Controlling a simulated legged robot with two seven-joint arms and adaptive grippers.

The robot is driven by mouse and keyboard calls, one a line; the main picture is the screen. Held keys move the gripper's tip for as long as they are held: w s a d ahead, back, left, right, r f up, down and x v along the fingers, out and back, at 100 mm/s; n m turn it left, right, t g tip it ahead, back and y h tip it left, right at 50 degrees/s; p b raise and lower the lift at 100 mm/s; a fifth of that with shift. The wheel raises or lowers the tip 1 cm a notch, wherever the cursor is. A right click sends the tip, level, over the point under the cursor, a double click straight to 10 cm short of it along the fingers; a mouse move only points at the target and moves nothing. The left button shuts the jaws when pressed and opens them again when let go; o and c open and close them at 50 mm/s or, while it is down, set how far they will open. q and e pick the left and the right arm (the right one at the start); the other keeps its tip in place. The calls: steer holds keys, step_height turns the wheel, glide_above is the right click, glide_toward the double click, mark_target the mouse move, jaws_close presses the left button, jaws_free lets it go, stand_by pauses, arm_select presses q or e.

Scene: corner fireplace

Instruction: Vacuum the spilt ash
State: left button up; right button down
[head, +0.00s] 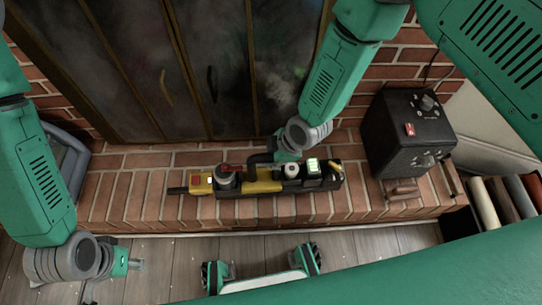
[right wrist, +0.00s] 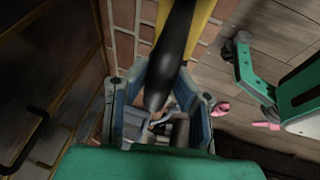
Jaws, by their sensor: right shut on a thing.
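A long yellow and black device (head: 262,187), which looks like the vacuum, lies along the brick hearth in the head view. It has a grey round part, red and white buttons and a lit green panel. My right gripper (right wrist: 160,118) is shut on its black handle (right wrist: 172,62), in the right wrist view; the handle meets a yellow part. In the head view my right wrist hides most of that grip. My left gripper (head: 130,264) hangs empty over the floor at lower left, its finger gap too small to judge. I cannot make out an ash patch clearly.
Sooty glass fireplace doors (head: 215,75) stand behind the brick hearth (head: 140,190). A black box with knobs and a red switch (head: 410,133) stands on the hearth at right. Rolled cloths (head: 490,208) lie at far right. The wooden floor (head: 180,262) in front shows a few pale specks.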

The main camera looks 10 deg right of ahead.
steer(key=shift+w+r+p, duration=0.1)
steer(key=shift+r+p, duration=0.4)
steer(key=shift+r, duration=0.55)
stand_by(0.4)
